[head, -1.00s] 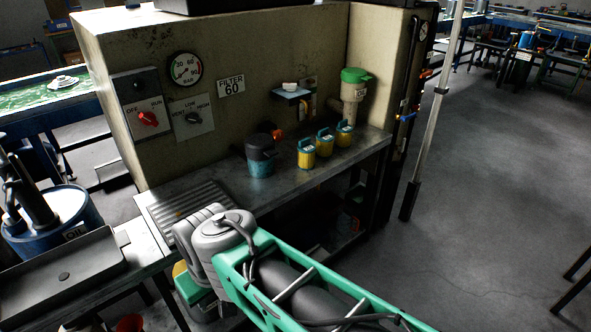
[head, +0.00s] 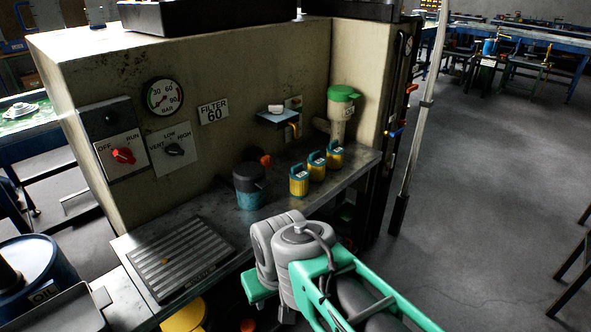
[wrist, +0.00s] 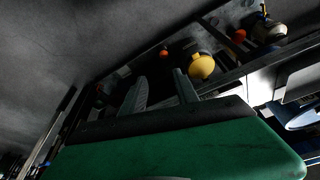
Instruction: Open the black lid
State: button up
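The black lid (head: 249,176) sits shut on a small pot with a speckled teal body (head: 251,200), which stands upright on the metal bench.
Several yellow jars with teal tops (head: 316,167) stand right of the pot. A green-capped container (head: 342,110) is mounted on the wall behind. A ribbed drain tray (head: 180,258) lies at the bench's left. In the wrist view a yellow object (wrist: 202,66) is beyond the fingers.

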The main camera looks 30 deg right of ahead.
aim_at(249, 176)
jog(key=z, duration=0.25)
jog(key=i, duration=0.6)
jog(key=u, duration=2.5)
jog(key=k, duration=0.5)
jog(key=z, duration=1.05)
